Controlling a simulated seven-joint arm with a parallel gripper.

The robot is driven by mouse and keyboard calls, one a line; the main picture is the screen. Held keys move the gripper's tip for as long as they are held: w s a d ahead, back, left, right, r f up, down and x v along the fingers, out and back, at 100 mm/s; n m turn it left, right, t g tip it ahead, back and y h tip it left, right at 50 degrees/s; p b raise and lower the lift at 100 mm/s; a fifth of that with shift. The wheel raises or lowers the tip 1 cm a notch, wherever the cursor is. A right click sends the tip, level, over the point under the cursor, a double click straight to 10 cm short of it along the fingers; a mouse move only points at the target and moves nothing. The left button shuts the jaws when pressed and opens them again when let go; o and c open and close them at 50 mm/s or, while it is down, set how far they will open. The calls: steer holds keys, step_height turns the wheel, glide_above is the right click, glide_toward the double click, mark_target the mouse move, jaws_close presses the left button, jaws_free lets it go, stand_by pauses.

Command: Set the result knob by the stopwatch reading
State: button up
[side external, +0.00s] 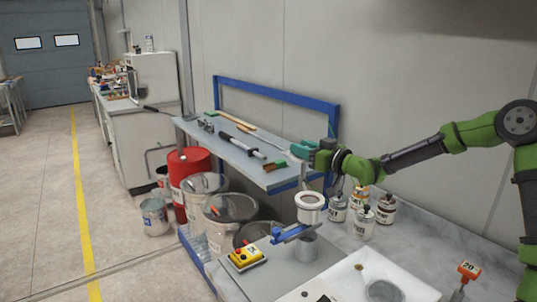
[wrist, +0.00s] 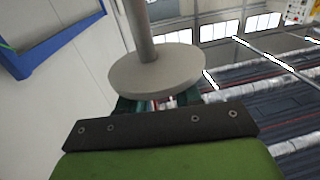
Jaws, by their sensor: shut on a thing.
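My gripper (side external: 303,152), with teal fingers, is at the right end of the grey shelf, above a white cup (side external: 309,203). In the wrist view it (wrist: 160,103) is shut on a grey rod with a round disc (wrist: 155,80). The disc hides most of the fingers and the grip itself. In the side view a thin grey rod (side external: 304,178) hangs below the gripper, above the cup. A yellow box (side external: 246,258) with red buttons sits on the bench. I cannot make out a stopwatch reading or a marked result knob.
A white sink (side external: 412,291) is at the front. The shelf (side external: 222,148) holds brushes and long tools.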

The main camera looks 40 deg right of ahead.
steer(key=shift+n+y, duration=0.4)
steer(key=shift+y, duration=0.2)
steer(key=shift+d+n+g+y, duration=0.15)
steer(key=shift+n+g+y, duration=0.25)
steer(key=shift+n+y, duration=0.6)
steer(key=n+g+y, duration=0.1)
steer(key=y, duration=0.1)
steer(key=n+g+y, duration=0.1)
steer(key=n+y, duration=0.1)
steer(key=y, duration=0.1)
steer(key=shift+g, duration=0.3)
steer(key=n+g+y, duration=0.5)
steer(key=g, duration=0.1)
steer(key=shift+n+g+y, duration=0.6)
steer(key=shift+g, duration=0.1)
steer(key=o, duration=0.9)
steer(key=shift+a, duration=0.2)
steer(key=shift+d, duration=0.1)
